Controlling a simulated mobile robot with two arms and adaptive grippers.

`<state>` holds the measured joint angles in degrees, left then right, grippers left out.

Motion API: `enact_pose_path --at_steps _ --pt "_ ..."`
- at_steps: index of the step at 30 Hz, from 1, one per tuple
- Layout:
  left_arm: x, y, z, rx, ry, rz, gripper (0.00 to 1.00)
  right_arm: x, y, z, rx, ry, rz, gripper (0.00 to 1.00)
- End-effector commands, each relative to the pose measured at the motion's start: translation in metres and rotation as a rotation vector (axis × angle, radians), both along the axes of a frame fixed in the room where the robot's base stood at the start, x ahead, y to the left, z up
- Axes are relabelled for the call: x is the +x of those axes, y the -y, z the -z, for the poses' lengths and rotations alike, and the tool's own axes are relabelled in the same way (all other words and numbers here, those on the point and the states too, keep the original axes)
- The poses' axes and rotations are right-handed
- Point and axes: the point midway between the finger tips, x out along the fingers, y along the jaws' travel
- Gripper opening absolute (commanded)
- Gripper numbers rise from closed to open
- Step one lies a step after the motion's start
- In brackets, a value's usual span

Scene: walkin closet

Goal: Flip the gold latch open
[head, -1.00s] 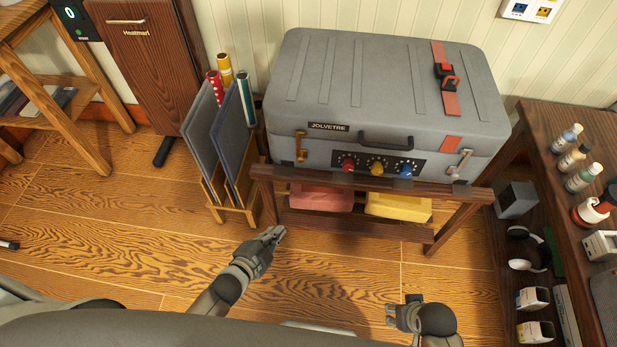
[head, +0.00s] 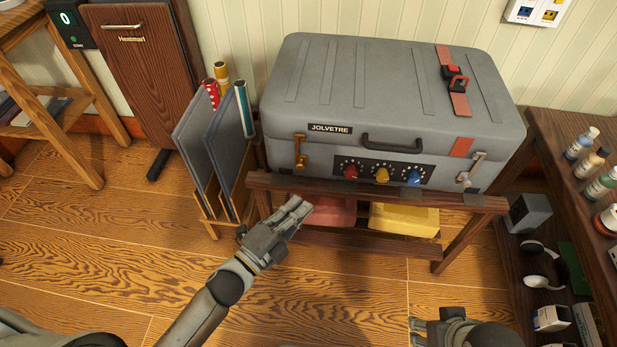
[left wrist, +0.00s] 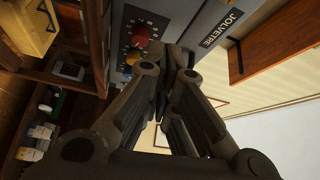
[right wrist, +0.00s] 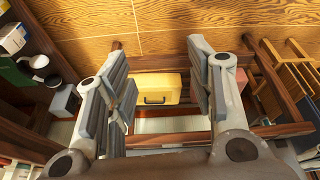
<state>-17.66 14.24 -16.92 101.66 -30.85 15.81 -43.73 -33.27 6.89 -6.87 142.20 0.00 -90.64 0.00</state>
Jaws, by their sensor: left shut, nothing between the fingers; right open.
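The grey suitcase (head: 345,95) lies on a dark wooden stand, its front facing me. The gold latch (head: 300,151) is on the left of its front, upright across the lid seam. A silver latch (head: 472,169) is on the right. My left gripper (head: 301,207) is shut and empty, in front of the stand below the gold latch and apart from it. In the left wrist view its fingers (left wrist: 178,62) point toward the suitcase front (left wrist: 185,22), and I cannot make out the gold latch. My right gripper (right wrist: 148,62) is open and empty, low at the right.
The stand's front rail (head: 390,192) runs below the suitcase, with a yellow case (head: 405,219) and a pink case (head: 330,213) underneath. A rack of grey boards (head: 225,150) stands close left. A shelf with bottles (head: 560,190) is at right. The floor in front is clear.

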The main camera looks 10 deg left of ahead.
Motion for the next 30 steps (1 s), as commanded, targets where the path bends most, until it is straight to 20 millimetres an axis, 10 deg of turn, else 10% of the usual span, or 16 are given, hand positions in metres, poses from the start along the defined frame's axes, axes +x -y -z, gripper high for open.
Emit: enact_pose_path --at_steps 10,25,30 --pt "0.012 0.006 -0.001 -0.003 0.001 -0.001 0.0 0.0 0.0 0.002 0.0 0.0 0.0 0.49" --pt "0.088 0.048 -0.004 -0.001 0.0 -0.001 0.0 0.001 0.0 0.015 0.0 0.003 0.0 0.49" --pt "0.092 0.023 0.001 0.002 -0.003 -0.002 0.0 0.02 -0.006 0.011 0.017 0.085 -0.007 0.49"
